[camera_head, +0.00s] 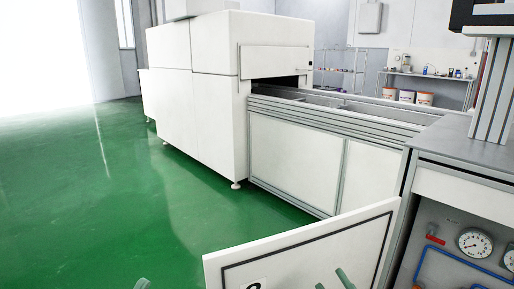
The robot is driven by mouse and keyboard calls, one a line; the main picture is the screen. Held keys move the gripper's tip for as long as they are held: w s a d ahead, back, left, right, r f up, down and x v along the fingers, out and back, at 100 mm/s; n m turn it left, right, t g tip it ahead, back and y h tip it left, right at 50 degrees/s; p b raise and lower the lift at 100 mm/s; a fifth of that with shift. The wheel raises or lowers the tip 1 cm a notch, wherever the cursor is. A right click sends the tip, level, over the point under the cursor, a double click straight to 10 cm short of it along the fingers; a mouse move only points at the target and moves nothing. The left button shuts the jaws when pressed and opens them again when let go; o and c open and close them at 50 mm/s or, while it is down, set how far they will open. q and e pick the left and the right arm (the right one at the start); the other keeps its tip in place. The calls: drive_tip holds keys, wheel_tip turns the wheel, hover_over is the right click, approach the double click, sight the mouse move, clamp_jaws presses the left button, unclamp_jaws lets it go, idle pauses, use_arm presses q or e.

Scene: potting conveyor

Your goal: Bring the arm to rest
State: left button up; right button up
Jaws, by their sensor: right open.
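My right gripper (333,281) shows only as two grey-green fingertips at the bottom edge, right of centre. They stand apart, with nothing visible between them. They appear in front of a white panel with a dark border (300,243); I cannot tell whether they touch it. A small grey-green tip at the bottom edge, left of centre, seems to be my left gripper (142,284). Most of both grippers and both arms is out of the picture.
A white machine (195,95) stands at centre-left, with a metal-framed conveyor (335,105) running right from it. A cabinet with gauges (475,243) and a blue pipe is close at right. The green floor (90,190) is clear at left. White buckets (406,97) stand at the back.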

drive_tip(key=s+a+r+t+y, duration=0.3)
drive_tip(key=s+r+y, duration=0.5)
drive_tip(key=s+r, duration=0.8)
drive_tip(key=w+m+g+h+p, duration=0.2)
drive_tip(key=w+m+h+p, duration=0.35)
drive_tip(key=p, duration=0.65)
use_arm(q)
drive_tip(key=w+a+f+n+g+y+p, duration=0.25)
drive_tip(key=w+n+g+y+p, duration=0.35)
drive_tip(key=y+p, duration=0.4)
drive_tip(key=s+a+f+n+g+y+p, duration=0.2)
drive_tip(key=s+p, duration=0.6)
drive_tip(key=p, duration=0.8)
wheel_tip(320, 180, down, 4)
drive_tip(key=a+n+g, duration=0.1)
drive_tip(key=n+g, duration=0.1)
drive_tip(key=g, duration=0.2)
drive_tip(key=shift+s+r+y, duration=0.25)
drive_tip(key=shift+s+y, duration=0.05)
drive_tip(key=shift+y, duration=0.1)
use_arm(e)
drive_tip(key=s+d+f+m+g+h, duration=0.4)
drive_tip(key=s+f+g+h, duration=0.3)
drive_tip(key=g, duration=0.4)
drive_tip(key=shift+s+d+f+m, duration=0.15)
drive_tip(key=shift+s+f+m, duration=0.1)
drive_tip(key=shift+f+m, duration=0.55)
